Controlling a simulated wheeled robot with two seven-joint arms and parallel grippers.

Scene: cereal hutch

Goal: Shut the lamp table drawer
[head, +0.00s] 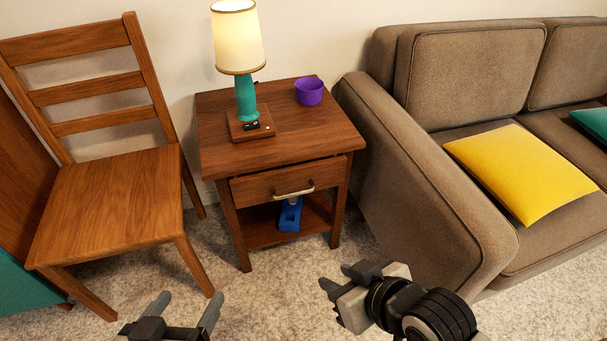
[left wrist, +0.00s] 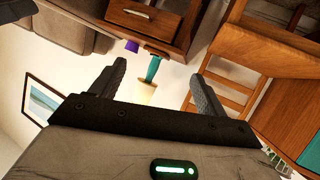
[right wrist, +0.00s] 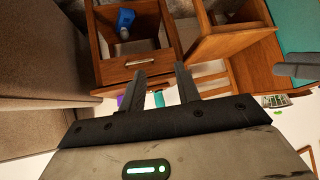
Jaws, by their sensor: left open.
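The lamp table (head: 220,160) is a small brown wooden stand between a chair and a couch. Its drawer (head: 265,184) has a pale bar handle (head: 293,191), and the front stands slightly out, with a dark gap along its top. The drawer front also shows upside down in the right wrist view (right wrist: 118,73) and the left wrist view (left wrist: 155,24). My left gripper (head: 187,304) is open and empty, low in front of the chair. My right gripper (head: 340,277) is open and empty, in front and right of the table, apart from the drawer.
A lit lamp (head: 246,95) and a purple bowl (head: 309,91) stand on the tabletop. The wooden chair (head: 110,200) and couch arm (head: 430,190) flank the table. Carpet (head: 275,285) in front is clear.

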